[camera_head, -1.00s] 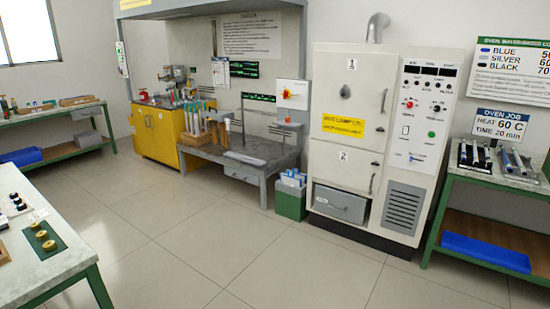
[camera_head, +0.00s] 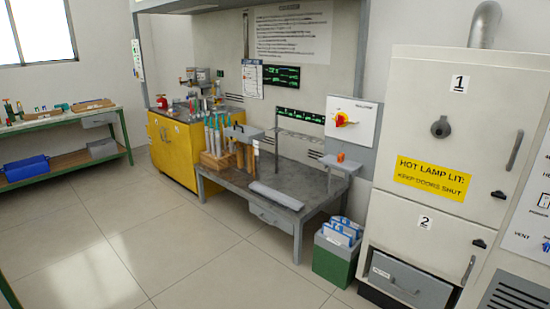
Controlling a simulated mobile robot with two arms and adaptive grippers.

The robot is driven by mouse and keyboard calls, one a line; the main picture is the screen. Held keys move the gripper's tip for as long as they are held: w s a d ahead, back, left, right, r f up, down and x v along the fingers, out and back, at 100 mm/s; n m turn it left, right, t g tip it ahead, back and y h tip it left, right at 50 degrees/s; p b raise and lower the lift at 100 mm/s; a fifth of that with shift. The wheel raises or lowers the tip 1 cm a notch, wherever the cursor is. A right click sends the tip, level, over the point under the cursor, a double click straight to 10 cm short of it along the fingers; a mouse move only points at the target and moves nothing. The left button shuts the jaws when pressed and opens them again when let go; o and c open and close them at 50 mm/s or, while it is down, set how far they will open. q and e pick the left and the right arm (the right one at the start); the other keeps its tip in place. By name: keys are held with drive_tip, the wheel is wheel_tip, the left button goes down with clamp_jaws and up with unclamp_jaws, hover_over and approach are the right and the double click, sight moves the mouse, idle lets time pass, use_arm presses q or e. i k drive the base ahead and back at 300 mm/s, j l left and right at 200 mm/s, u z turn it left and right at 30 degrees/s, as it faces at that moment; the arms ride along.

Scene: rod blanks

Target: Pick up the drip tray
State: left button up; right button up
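No thing is clearly readable as the drip tray. A grey drawer-like front (camera_head: 408,284) with a bar handle and a small unreadable label sits low in the cream oven cabinet (camera_head: 440,130), under door 2. I cannot tell whether any of these is the drip tray. Neither of my grippers is in view.
A grey metal bench (camera_head: 325,178) with tools and a grey roll stands left of the oven. A green bin (camera_head: 335,256) stands on the floor between them. A yellow cabinet (camera_head: 172,150) is farther back. The tiled floor (camera_head: 200,250) ahead is clear.

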sight(294, 205)
drive_tip(key=i+u, duration=0.2)
drive_tip(key=i, duration=0.95)
drive_tip(key=i+l+u, duration=0.15)
drive_tip(key=i, duration=1)
